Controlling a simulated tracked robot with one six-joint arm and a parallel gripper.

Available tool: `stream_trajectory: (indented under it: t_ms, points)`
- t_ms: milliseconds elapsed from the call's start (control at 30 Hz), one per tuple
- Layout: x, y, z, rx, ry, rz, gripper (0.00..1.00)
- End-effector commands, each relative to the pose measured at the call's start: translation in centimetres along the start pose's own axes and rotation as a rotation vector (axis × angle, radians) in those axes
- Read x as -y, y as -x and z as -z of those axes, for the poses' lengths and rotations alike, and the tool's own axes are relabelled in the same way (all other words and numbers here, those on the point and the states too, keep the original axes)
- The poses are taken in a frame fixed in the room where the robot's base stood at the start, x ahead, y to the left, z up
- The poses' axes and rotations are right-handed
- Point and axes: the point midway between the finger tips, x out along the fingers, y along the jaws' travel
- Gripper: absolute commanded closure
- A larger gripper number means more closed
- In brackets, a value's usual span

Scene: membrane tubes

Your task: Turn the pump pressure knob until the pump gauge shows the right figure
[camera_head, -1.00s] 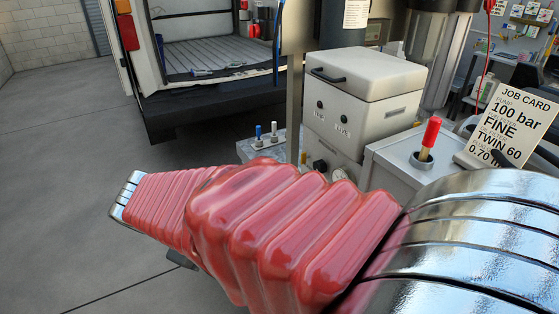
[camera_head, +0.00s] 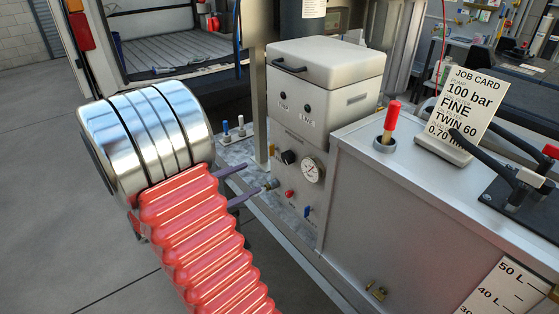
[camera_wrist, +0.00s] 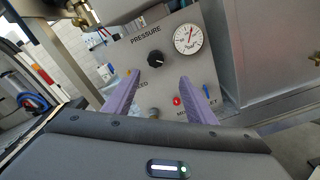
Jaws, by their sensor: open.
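The black pump pressure knob (camera_head: 290,157) sits on the grey panel of the pump unit, under the white box. In the wrist view the knob (camera_wrist: 155,59) is below the word PRESSURE, ahead of and between my fingers. The round pump gauge (camera_head: 312,169) is right of the knob; it also shows in the wrist view (camera_wrist: 188,38), its figure too small to read surely. My gripper (camera_head: 240,184) is open and empty, its two purple fingers (camera_wrist: 158,98) pointing at the panel, apart from the knob. The job card (camera_head: 467,108) reads 100 bar.
A metal fitting (camera_head: 270,184), a red button (camera_head: 289,194) and a blue lever (camera_head: 307,211) sit low on the panel. A red-handled lever (camera_head: 389,122) stands on the cabinet at right. Open floor lies at left.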

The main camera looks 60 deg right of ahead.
Motion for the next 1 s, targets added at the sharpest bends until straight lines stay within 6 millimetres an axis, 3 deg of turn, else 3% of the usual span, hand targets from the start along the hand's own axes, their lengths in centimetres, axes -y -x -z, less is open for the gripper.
stream_trajectory:
  t_ms: [567, 767, 1000]
  points:
    - [-0.6, -0.7, 0.6, 0.027, 0.023, -0.036, 0.49]
    - [-0.6, -2.2, 0.5, 0.028, 0.023, -0.034, 0.49]
    - [-0.7, -5.2, 0.4, 0.028, 0.023, -0.033, 0.49]
